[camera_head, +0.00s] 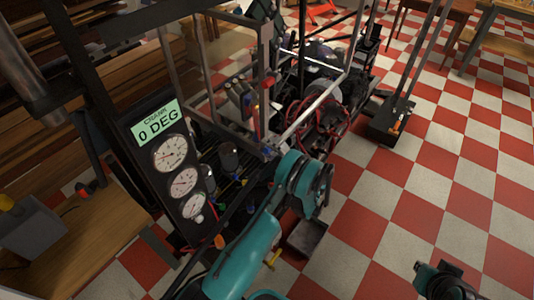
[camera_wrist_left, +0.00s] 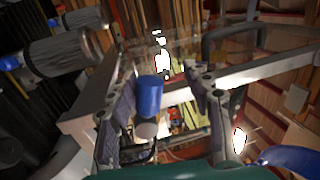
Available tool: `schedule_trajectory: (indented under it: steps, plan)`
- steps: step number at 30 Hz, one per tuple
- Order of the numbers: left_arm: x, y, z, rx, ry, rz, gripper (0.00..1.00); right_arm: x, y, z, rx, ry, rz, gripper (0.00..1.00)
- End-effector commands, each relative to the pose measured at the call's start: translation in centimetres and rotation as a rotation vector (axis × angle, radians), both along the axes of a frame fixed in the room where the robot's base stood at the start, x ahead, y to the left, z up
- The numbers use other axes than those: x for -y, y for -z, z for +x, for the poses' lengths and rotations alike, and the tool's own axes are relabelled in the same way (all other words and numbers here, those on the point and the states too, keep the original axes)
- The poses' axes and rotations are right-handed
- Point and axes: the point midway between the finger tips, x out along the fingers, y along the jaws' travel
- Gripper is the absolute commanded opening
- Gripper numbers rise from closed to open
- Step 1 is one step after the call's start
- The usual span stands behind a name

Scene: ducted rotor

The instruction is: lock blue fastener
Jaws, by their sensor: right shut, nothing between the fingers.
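A blue cylinder (camera_wrist_left: 150,95), seemingly the blue fastener, shows in the left wrist view with a pale rounded end below it. My left gripper (camera_wrist_left: 158,72) is open, with one finger on each side of the blue cylinder. A gap shows on the right; contact on the left is hard to tell. In the head view my teal left wrist (camera_head: 303,180) is beside the rig's frame, and its fingertips are hidden. My right gripper (camera_head: 432,275) is at the lower right over the floor, away from the rig, shut and empty.
A dark gauge panel (camera_head: 155,130) reading "CRANK 0 DEG" stands left of my left arm. A metal frame (camera_head: 262,60) and cables (camera_head: 325,120) crowd the rig. A wooden bench (camera_head: 85,250) is at lower left. The checkered floor (camera_head: 430,180) at right is mostly open.

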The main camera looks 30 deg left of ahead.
Motion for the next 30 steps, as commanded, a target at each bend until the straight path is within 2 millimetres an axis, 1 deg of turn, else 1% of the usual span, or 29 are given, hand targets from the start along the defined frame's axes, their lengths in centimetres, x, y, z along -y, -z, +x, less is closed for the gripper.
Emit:
schedule_trajectory:
  steps: [1, 3, 6, 9, 14, 21, 22, 23, 24, 26, 27, 30]
  plan:
    - [0.1, -1.4, 0.1, 0.000, 0.004, 0.003, 0.44, 0.0, 0.0, 0.0, 0.000, 0.000, 0.000, 0.00]
    - [0.1, -2.8, 0.1, 0.001, 0.003, 0.003, 0.44, 0.0, 0.0, 0.0, 0.000, 0.000, 0.000, 0.00]
    - [0.1, -4.6, 0.1, 0.001, 0.003, 0.003, 0.44, 0.0, 0.0, 0.0, 0.000, 0.000, 0.000, 0.00]
    - [0.1, -5.9, 0.1, 0.001, 0.003, 0.002, 0.44, 0.0, 0.0, 0.0, 0.000, 0.000, 0.000, 0.00]
    - [0.1, -6.9, 0.1, 0.001, 0.003, 0.002, 0.44, 0.0, 0.0, 0.0, 0.000, 0.000, 0.000, 0.00]
    - [0.1, -7.0, 0.1, 0.001, 0.003, 0.002, 0.44, 0.0, 0.0, 0.0, 0.000, 0.000, 0.000, 0.00]
    - [0.1, -7.0, 0.1, 0.001, 0.003, 0.002, 0.39, 0.0, 0.0, 0.0, 0.000, 0.000, 0.000, 0.00]
    - [0.1, -7.0, 0.1, 0.000, 0.003, 0.001, 0.31, 0.0, 0.0, 0.0, 0.000, 0.000, 0.000, 0.00]
    - [0.1, -7.0, 0.1, 0.000, 0.004, 0.000, 0.21, 0.0, 0.0, 0.0, 0.000, 0.000, 0.000, 0.00]
    - [0.0, -7.2, 0.2, 0.000, 0.006, -0.007, 0.05, 0.0, 0.0, 0.0, 0.000, 0.000, 0.000, 0.00]
    - [0.0, -7.4, 0.3, -0.001, 0.008, -0.016, 0.00, 0.0, 0.0, 0.0, 0.000, 0.000, 0.000, 0.00]
    - [-0.1, -7.9, 0.5, -0.003, 0.017, -0.047, 0.00, 0.0, 0.0, 0.0, 0.000, 0.000, 0.000, 0.00]
